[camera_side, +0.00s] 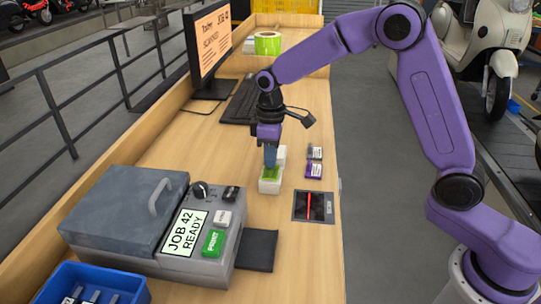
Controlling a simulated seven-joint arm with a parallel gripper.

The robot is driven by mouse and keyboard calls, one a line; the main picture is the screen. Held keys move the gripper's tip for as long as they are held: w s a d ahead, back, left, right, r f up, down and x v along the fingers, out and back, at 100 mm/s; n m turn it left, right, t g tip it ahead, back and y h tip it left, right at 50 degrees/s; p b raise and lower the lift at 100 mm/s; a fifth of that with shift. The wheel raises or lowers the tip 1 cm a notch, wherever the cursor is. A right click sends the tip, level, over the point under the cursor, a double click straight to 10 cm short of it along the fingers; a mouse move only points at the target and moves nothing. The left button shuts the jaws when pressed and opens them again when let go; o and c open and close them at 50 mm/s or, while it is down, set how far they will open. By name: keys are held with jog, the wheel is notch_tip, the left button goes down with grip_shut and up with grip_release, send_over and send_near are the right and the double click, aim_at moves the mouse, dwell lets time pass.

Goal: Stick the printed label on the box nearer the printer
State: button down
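The printer (222,262) stands at the lower left, with a "JOB 42 READY" screen and a green PRINT button. Two small white boxes stand close together near the middle of the bench. The nearer box (269,187) is on the printer's side; the farther box (282,154) is partly behind my gripper. A green label (270,174) shows at the top of the nearer box, just under my fingertips. My gripper (270,165) points down there. I cannot tell whether its fingers are shut on the label, or whether the label lies flat on the box.
A monitor (208,45), keyboard (239,100) and green roll (268,43) are farther back. A blue bin (92,275) is at the lower left. Bench left of the boxes is clear.

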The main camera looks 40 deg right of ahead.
jog(key=shift+f, duration=0.45)
dwell(1.5)
jog(key=c, duration=0.9)
grip_release()
jog(key=shift+o, duration=0.2)
jog(key=shift+r, duration=0.15)
jog(key=shift+r, duration=3.35)
jog(key=shift+s, duration=0.1)
